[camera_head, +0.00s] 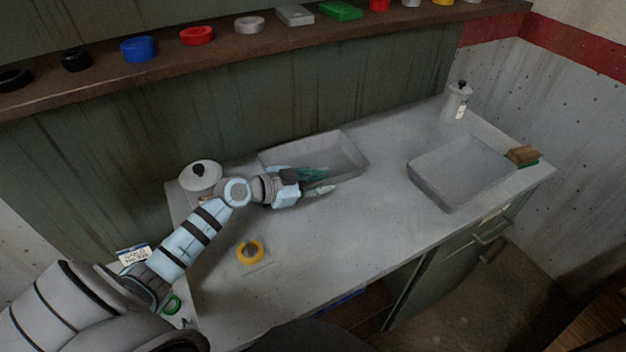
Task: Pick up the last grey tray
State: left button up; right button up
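Two grey trays are on the countertop in the head view. One grey tray (345,152) lies at the back middle, against the green panelled wall. The other grey tray (455,172) lies farther right, near the counter's right end. My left gripper (322,182) is at the near side of the back tray, its fingers in front of or over the tray's near rim. The fingers look spread apart with nothing between them. I cannot tell whether they touch the tray. My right gripper is not in view.
A white lidded pot (200,177) stands at the counter's left back. A yellow ring (250,251) lies near the front left. A white canister (457,101) and a brown-green sponge (522,156) are at right. A shelf (110,83) above holds several coloured items. The counter's front middle is clear.

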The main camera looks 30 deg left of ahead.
pick_arm(q)
jog(key=shift+w+d+f, duration=0.25)
jog(key=shift+w+f, duration=0.15)
jog(key=shift+w+r, duration=0.15)
jog(key=shift+r, duration=0.1)
grip_shut()
jog(key=shift+r, duration=0.1)
